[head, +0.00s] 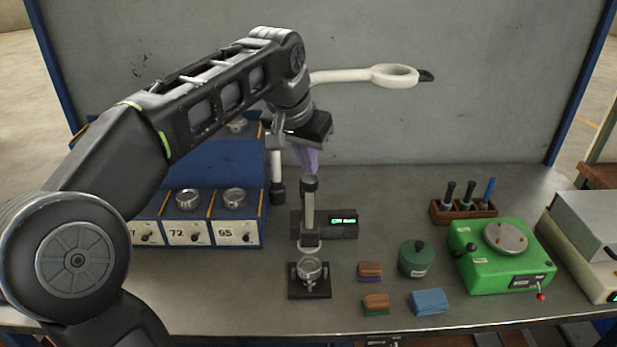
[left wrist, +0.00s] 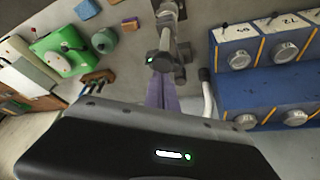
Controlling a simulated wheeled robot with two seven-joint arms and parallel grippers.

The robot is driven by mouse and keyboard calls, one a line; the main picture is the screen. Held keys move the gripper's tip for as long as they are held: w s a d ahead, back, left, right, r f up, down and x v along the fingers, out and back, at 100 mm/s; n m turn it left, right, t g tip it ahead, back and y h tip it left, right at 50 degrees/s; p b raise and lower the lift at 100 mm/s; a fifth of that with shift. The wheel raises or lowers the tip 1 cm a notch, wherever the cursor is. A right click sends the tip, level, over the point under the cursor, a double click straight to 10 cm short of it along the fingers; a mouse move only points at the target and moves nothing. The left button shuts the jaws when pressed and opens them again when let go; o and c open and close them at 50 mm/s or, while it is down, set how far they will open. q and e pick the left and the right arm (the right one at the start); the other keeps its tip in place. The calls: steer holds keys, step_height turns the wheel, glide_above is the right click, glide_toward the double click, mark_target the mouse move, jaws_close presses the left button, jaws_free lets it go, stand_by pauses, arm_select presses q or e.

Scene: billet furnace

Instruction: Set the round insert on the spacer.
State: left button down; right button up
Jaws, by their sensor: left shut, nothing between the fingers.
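My left gripper (head: 308,160) has purple fingers, shut and empty, pointing down above and behind the upright post of the small press (head: 309,215). Its fingers also show in the left wrist view (left wrist: 161,92). A round metal piece (head: 309,268) sits in a holder on a black base (head: 312,293) at the front of the press. More round metal pieces (head: 187,197) (head: 234,197) stand on the blue numbered rack (head: 255,242) at the left, and show in the left wrist view (left wrist: 284,52). I cannot tell which piece is the round insert or which is the spacer.
A green device (head: 500,275), a green round pot (head: 416,258), two brown-topped blocks (head: 370,271) (head: 376,303) and a blue block (head: 429,301) stand at the right. A tool holder (head: 463,211) is behind. A white ring-headed arm (head: 350,76) reaches across above the bench.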

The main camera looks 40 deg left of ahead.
mark_target(305, 185)
arm_select(q)
steer(key=shift+f, duration=0.15)
steer(key=shift+f+b, duration=3.2)
steer(key=shift+f, duration=0.55)
steer(key=shift+r, duration=0.15)
step_height(305, 185, up, 7)
steer(key=p, duration=0.6)
